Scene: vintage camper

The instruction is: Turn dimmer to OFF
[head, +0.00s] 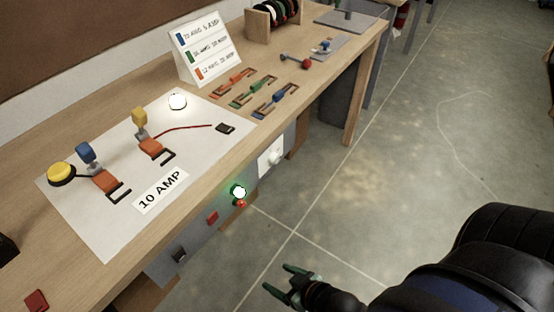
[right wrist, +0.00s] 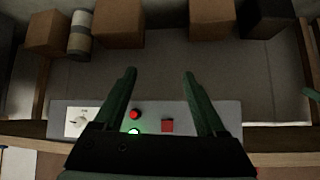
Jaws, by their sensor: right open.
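The dimmer (head: 271,156) is a white plate with a round knob on the grey control panel under the bench's front edge. It also shows at the left end of the panel in the right wrist view (right wrist: 76,123). The knob's setting is too small to read. My right gripper (head: 277,279) is open and empty, out in front of the bench and apart from the panel. In the right wrist view its two fingers (right wrist: 159,74) stand wide apart, with the dimmer off to their left.
The panel also bears a lit green lamp (head: 239,191), a red button (right wrist: 135,114) and a red square switch (head: 212,217). The benchtop (head: 215,100) holds a white wiring board, a sign and coloured connectors. Cardboard boxes (right wrist: 120,22) show in the wrist view. Open floor lies right of the bench.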

